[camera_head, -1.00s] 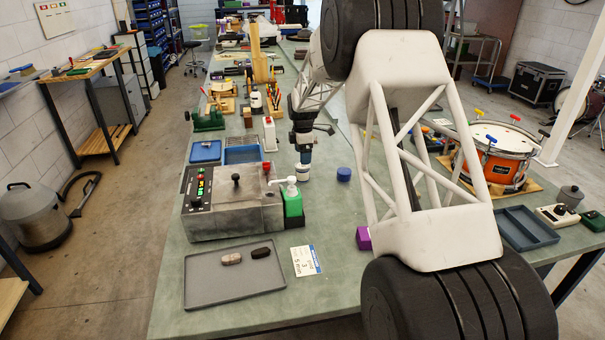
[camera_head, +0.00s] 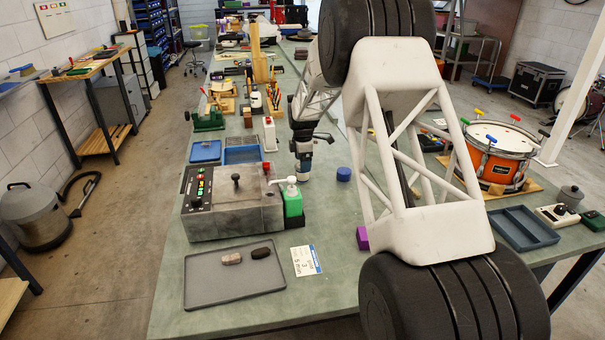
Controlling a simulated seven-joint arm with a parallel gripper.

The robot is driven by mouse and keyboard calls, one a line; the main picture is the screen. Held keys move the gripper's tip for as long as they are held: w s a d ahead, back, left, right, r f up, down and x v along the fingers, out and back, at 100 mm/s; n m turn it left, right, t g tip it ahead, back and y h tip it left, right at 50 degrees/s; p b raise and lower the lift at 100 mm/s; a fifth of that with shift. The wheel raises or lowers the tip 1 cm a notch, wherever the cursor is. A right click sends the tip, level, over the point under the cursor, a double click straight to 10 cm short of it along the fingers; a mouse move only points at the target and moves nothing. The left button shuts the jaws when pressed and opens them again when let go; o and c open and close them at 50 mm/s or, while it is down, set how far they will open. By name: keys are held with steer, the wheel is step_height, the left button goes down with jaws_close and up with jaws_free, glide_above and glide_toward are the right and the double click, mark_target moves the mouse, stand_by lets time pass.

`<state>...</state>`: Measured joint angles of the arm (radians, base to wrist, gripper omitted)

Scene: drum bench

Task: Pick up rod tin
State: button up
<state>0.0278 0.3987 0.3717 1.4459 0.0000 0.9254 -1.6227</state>
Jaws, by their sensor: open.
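My gripper (camera_head: 302,174) is small in the picture, at the lower end of my arm, pointing down over the middle of the green bench (camera_head: 335,235). It is open. Its fingertips are too small to make out, and I cannot tell whether anything stands between them. I cannot pick out the rod tin for certain. A dark holder with thin upright rods (camera_head: 273,98) stands farther back, left of my arm, and may be it. My gripper is nearer the camera than that holder and apart from it.
A blue round lid or puck (camera_head: 343,174) lies just right of my gripper. A green pump bottle (camera_head: 292,200) and a grey machine (camera_head: 232,211) stand to its left front. A grey tray (camera_head: 215,289) holds two small blocks. A drum (camera_head: 496,158) stands at right.

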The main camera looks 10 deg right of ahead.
steer(key=shift+f, duration=2.2)
steer(key=c, duration=1)
